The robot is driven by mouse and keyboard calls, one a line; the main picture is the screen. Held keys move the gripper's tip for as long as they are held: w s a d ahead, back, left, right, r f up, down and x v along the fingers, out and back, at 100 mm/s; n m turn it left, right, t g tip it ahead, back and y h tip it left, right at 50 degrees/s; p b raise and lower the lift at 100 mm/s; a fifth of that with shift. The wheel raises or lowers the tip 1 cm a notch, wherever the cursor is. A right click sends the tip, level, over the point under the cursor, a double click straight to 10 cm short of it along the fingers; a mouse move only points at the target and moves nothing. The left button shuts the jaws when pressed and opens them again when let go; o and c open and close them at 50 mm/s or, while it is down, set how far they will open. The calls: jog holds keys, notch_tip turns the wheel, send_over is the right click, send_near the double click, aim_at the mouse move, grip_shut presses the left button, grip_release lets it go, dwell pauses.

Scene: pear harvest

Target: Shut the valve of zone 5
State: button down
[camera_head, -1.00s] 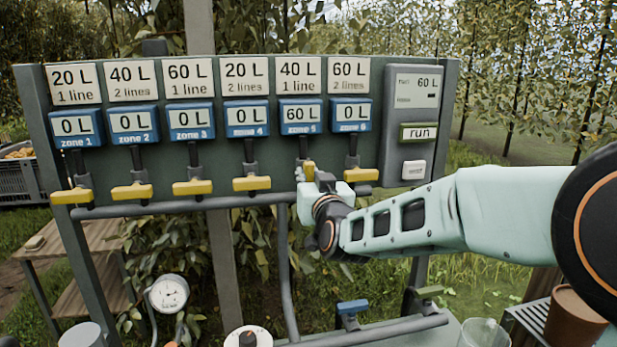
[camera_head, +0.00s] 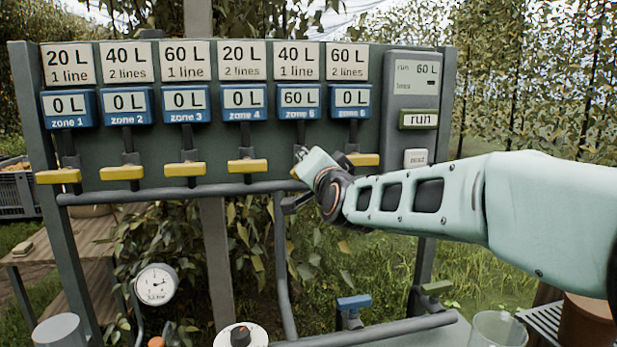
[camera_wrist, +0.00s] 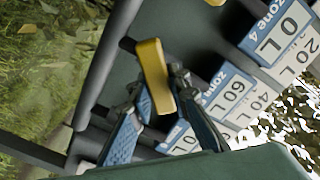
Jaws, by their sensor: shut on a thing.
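The zone 5 valve handle is a yellow bar. In the wrist view the handle (camera_wrist: 153,72) sits between my fingertips and looks turned at a slant. In the head view my gripper (camera_head: 303,160) mostly hides it, with only a bit of yellow showing. My gripper, also in the wrist view (camera_wrist: 157,80), is shut on this handle. The zone 5 display (camera_head: 299,97) reads 60 L, under a card (camera_head: 295,60) reading 40 L, 1 line.
Yellow handles of zone 4 (camera_head: 247,166) and zone 6 (camera_head: 363,159) flank my gripper, both crosswise. A grey pipe (camera_head: 180,192) runs below the valves. A blue-handled valve (camera_head: 353,302) sits lower down.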

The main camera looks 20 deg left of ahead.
jog(key=m+b, duration=0.4)
jog(key=b, duration=0.1)
jog(key=shift+d+f+m, duration=0.1)
jog(key=shift+f+m, duration=0.25)
jog(key=shift+m, duration=0.05)
jog(key=m+b, duration=0.3)
jog(key=m, duration=0.1)
jog(key=shift+r, duration=0.1)
jog(key=shift+m, duration=0.3)
jog(key=c, duration=1.8)
grip_release()
jog(key=shift+w, duration=0.1)
